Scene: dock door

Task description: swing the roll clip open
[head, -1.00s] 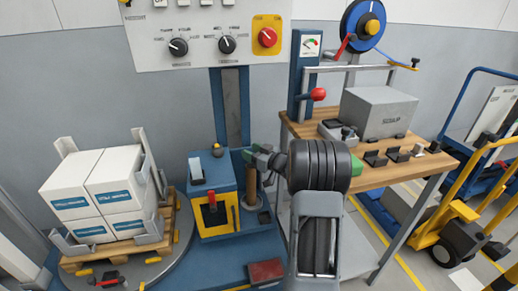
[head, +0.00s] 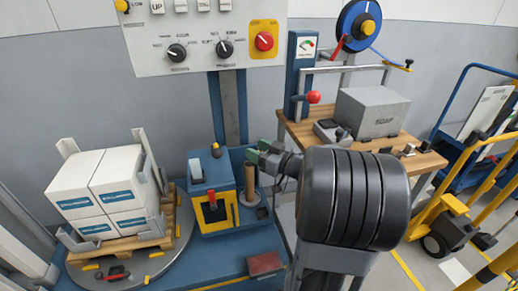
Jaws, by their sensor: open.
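The wrapping machine's carriage (head: 212,200) is a blue box with a yellow front and a red handle (head: 212,201). A brown roll core (head: 249,183) stands upright at its right side on a round grey base. I cannot pick out the roll clip with certainty; it is small or partly hidden behind my gripper. My gripper (head: 258,156), with greenish fingers, is above and slightly right of the core's top, open, pointing left. Nothing shows between its fingers. Whether it touches anything is too small to tell. My dark arm link covers the area to its right.
A pallet (head: 125,249) of white cartons (head: 100,190) stands on the turntable at left. A control panel (head: 205,35) hangs above. A wooden bench (head: 425,160) with a grey box (head: 371,113) stands at right. A dark red block (head: 264,263) lies on the blue base.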

